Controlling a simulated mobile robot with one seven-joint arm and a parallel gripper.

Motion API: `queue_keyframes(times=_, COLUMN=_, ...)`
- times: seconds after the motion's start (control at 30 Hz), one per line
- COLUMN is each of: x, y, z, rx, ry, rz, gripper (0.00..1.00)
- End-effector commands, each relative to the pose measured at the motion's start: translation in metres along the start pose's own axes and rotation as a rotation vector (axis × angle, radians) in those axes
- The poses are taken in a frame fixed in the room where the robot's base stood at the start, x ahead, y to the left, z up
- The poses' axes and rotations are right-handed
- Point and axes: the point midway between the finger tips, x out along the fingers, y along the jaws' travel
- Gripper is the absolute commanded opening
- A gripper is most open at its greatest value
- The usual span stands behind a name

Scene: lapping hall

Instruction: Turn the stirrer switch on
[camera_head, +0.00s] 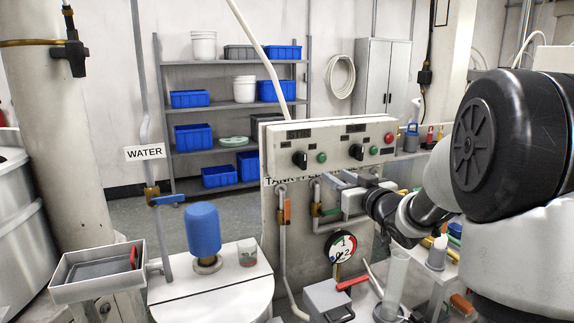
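A grey control panel (338,140) stands in the middle of the view. It carries two black rotary switches, a left one (299,159) and a right one (356,152), each beneath a small dark display. The labels are too small to read, so I cannot tell which one is the stirrer switch. My gripper (338,179) is just below the panel's front, below and left of the right switch, apart from both switches. Its two fingers look parted with nothing between them. A blue motor-like unit (203,230) stands on the white tank lid at the left.
Green buttons (321,157) and a red button (389,138) sit near the switches. Pipes with an orange-handled valve (287,211) and a round gauge (341,246) are below the panel. A grey tray (97,271) is at the left. Shelves (225,155) with blue bins stand behind.

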Motion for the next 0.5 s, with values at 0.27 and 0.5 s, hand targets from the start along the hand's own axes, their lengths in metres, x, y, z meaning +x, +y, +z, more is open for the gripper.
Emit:
queue_keyframes(times=0.27, x=0.019, y=-0.006, z=0.003, rx=0.019, ry=0.042, rz=-0.057, gripper=0.33)
queue_keyframes(times=0.5, x=0.067, y=-0.008, z=0.002, rx=0.02, ry=0.041, rz=-0.056, gripper=0.33)
